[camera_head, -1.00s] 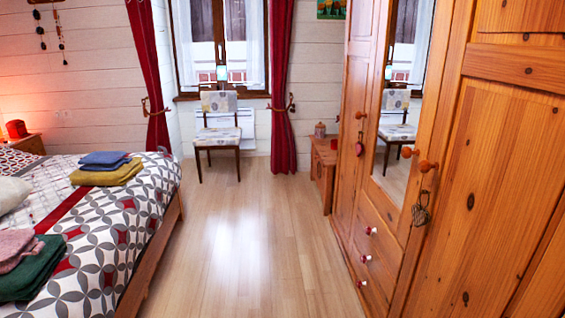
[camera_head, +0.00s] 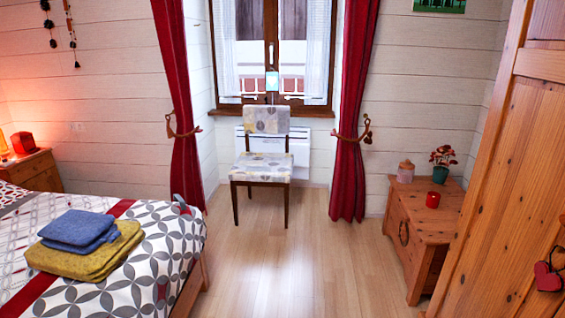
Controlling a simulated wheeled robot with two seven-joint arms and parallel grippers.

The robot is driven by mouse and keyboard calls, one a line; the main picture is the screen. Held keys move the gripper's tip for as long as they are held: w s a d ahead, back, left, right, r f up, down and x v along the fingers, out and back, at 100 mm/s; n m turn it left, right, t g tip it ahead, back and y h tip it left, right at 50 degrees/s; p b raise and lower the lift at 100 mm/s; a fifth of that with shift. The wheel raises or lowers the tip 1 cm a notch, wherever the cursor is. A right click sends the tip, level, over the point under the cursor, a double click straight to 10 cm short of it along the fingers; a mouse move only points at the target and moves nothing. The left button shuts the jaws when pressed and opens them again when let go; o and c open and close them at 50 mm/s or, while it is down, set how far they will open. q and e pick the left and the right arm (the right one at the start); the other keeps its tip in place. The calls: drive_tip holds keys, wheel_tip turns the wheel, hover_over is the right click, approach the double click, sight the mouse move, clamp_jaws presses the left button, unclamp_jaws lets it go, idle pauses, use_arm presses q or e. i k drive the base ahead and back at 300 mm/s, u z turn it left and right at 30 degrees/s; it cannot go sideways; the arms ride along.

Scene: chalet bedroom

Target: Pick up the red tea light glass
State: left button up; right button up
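A small red tea light glass (camera_head: 432,199) stands upright on the top of a low wooden chest (camera_head: 416,226) at the right of the head view. Behind it on the same chest are a pinkish lidded jar (camera_head: 405,172) and a small plant with red blooms in a green pot (camera_head: 441,165). The glass stands apart from both, nearer the chest's front. Neither of my grippers is in view.
A bed with folded towels (camera_head: 90,259) fills the lower left. A patterned chair (camera_head: 262,157) stands by the window. A wooden wardrobe (camera_head: 505,190) borders the right side. Clear wooden floor (camera_head: 310,260) lies between the bed and the chest.

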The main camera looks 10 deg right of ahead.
sight(431, 202)
drive_tip(key=i, duration=2.7)
drive_tip(key=z, duration=0.9)
drive_tip(key=i, duration=2.35)
drive_tip(key=z, duration=1.7)
drive_tip(key=i, duration=0.95)
drive_tip(key=z, duration=0.35)
